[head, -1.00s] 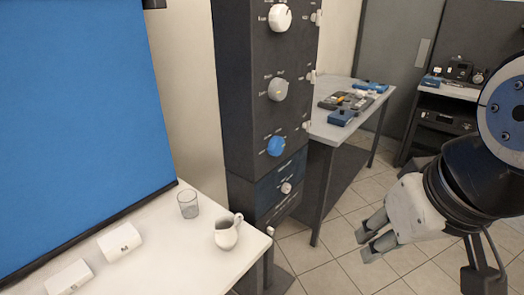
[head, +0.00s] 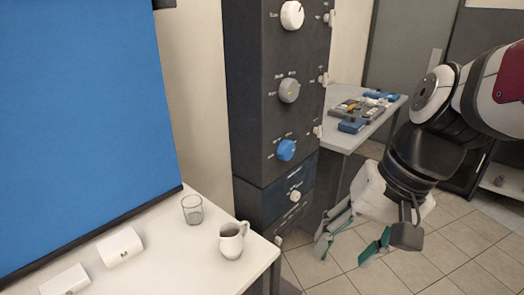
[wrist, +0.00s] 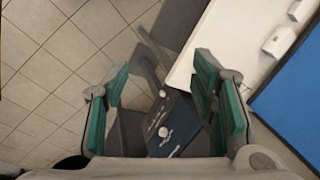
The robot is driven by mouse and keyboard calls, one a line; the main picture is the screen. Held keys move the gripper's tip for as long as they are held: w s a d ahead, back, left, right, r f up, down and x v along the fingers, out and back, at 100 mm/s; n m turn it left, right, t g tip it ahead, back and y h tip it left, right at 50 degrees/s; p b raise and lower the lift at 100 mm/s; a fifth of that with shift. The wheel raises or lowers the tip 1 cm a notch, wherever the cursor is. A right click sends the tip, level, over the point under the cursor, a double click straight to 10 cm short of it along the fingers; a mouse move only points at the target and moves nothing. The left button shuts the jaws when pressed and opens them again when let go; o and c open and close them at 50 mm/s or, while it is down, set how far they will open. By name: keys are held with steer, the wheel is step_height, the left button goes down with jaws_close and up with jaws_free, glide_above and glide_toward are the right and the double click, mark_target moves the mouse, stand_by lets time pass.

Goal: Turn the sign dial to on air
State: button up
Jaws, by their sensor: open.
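A dark column holds several dials, one above another. They are a white dial (head: 292,15), a grey dial (head: 289,90), a blue dial (head: 286,150) and a small white knob (head: 295,196) on a navy panel. Their labels are too small to read, so I cannot tell which is the sign dial. More white knobs sit on the column's right side. My gripper (head: 345,249) is open and empty, low and to the right of the column, apart from it. In the wrist view the navy panel (wrist: 178,112) with a white knob (wrist: 165,132) shows between the open fingers.
A white table (head: 165,240) at the front left bears a glass (head: 192,209), a white jug (head: 231,240) and two white boxes. A blue screen (head: 85,110) stands behind it. A grey table (head: 345,136) with several devices stands behind the column. Tiled floor is clear at right.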

steer(key=w+a+f+m+y+b, duration=0.2)
steer(key=w+f+m+y+b, duration=0.25)
steer(key=w+f, duration=0.45)
steer(key=m+t+y+b, duration=0.5)
steer(key=m+t+b, duration=0.3)
steer(key=m+t, duration=0.6)
glide_toward(298, 197)
steer(key=w+a, duration=0.1)
steer(key=w, duration=0.1)
steer(key=w+a+r+m+g+b, duration=0.1)
steer(key=w+a, duration=0.1)
steer(key=w+a+m+g+b, duration=0.1)
steer(key=w+a, duration=0.1)
steer(key=shift+w+r+h, duration=0.25)
steer(key=shift+r+h, duration=0.05)
steer(key=shift+h, duration=0.05)
steer(key=c, duration=1.1)
